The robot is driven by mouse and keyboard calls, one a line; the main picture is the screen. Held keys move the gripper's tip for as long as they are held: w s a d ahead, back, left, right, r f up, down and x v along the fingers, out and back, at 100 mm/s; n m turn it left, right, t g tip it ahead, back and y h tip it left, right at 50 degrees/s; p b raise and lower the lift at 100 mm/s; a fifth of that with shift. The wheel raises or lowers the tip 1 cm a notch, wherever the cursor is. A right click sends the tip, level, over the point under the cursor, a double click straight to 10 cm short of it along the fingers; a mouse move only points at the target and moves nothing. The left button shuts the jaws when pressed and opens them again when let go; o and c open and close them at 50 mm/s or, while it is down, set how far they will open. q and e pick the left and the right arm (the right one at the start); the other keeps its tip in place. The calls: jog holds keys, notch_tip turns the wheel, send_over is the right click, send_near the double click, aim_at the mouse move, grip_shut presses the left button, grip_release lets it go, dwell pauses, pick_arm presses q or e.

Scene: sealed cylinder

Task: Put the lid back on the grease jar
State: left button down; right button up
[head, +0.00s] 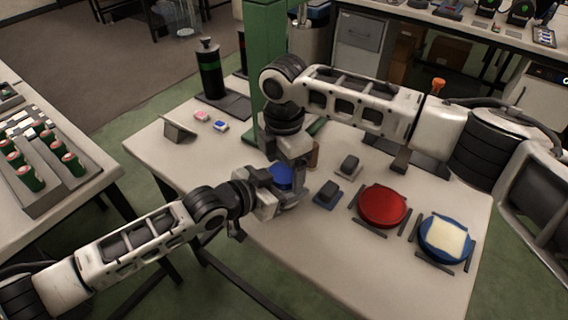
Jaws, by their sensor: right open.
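A round blue container (459,229) with a pale, cream-coloured fill sits near the right end of the table; it looks like the open grease jar. A round red piece (382,204) lies to its left between dark strips; I cannot tell whether it is a lid. A small blue piece (281,176) shows between my two grippers, partly hidden by them; I cannot tell what it is. My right gripper (291,192) points down beside this blue piece and is open. My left gripper (262,196) is close against the same spot; its fingers are hidden.
A green post (265,60) rises behind my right arm. A dark cylinder (208,70) stands at the back left. The table's front left is clear.

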jog(key=shift+r, duration=2.25)
jog(key=shift+c, duration=0.2)
notch_tip(320, 180, up, 4)
jog(key=shift+f, duration=0.25)
jog(key=shift+f, duration=4.05)
